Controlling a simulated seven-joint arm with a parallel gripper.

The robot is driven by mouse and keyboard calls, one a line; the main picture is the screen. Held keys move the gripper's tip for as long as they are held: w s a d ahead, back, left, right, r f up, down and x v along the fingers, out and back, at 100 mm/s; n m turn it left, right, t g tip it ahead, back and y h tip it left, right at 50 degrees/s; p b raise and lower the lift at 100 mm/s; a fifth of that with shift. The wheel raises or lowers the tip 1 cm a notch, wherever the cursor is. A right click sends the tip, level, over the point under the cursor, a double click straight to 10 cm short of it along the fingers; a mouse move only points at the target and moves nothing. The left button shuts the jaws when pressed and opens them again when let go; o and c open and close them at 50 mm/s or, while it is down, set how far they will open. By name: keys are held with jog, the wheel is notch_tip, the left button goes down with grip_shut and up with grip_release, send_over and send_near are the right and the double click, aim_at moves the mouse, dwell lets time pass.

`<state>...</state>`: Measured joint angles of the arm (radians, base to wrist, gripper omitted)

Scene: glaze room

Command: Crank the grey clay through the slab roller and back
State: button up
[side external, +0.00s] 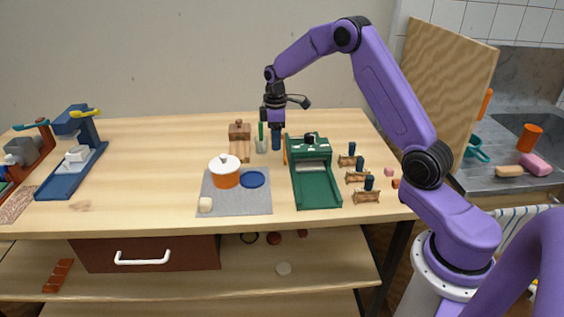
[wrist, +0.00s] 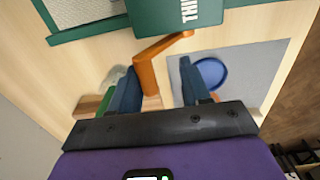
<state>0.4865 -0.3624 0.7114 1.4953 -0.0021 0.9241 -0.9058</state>
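The green slab roller (side external: 318,192) stands right of the table's middle. A flat grey piece, which looks like the clay (side external: 312,166), lies on its bed close to the roller housing; part of it shows at the top left of the wrist view (wrist: 82,10). The orange crank (wrist: 147,73) sticks out from the housing's side and shows as a thin strip in the side view (side external: 285,152). My gripper (side external: 276,149) points down beside the crank. In the wrist view its blue fingers (wrist: 158,82) are apart, with the crank's end in the gap between them, not visibly clamped.
A grey mat (side external: 212,206) with an orange pot (side external: 226,178) and a blue dish (side external: 252,180) lies left of the roller. A glass jar (side external: 261,143) and wooden block (side external: 239,131) stand near my gripper. Small wooden racks (side external: 356,177) stand right of the roller.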

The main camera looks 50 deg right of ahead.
jog(key=s+a, duration=0.2)
jog(key=a, duration=0.1)
jog(key=shift+s, duration=0.25)
jog(key=shift+d+r, duration=0.2)
jog(key=shift+d, duration=0.05)
jog(key=shift+s+a+r, duration=0.2)
jog(key=shift+s+a, duration=0.4)
jog(key=shift+s, duration=0.1)
jog(key=shift+s+a+f, duration=0.35)
jog(key=shift+s+a, duration=0.15)
jog(key=shift+a, duration=0.05)
jog(key=shift+s+a+f, duration=0.3)
jog(key=shift+s+a, duration=0.2)
jog(key=shift+a, duration=0.05)
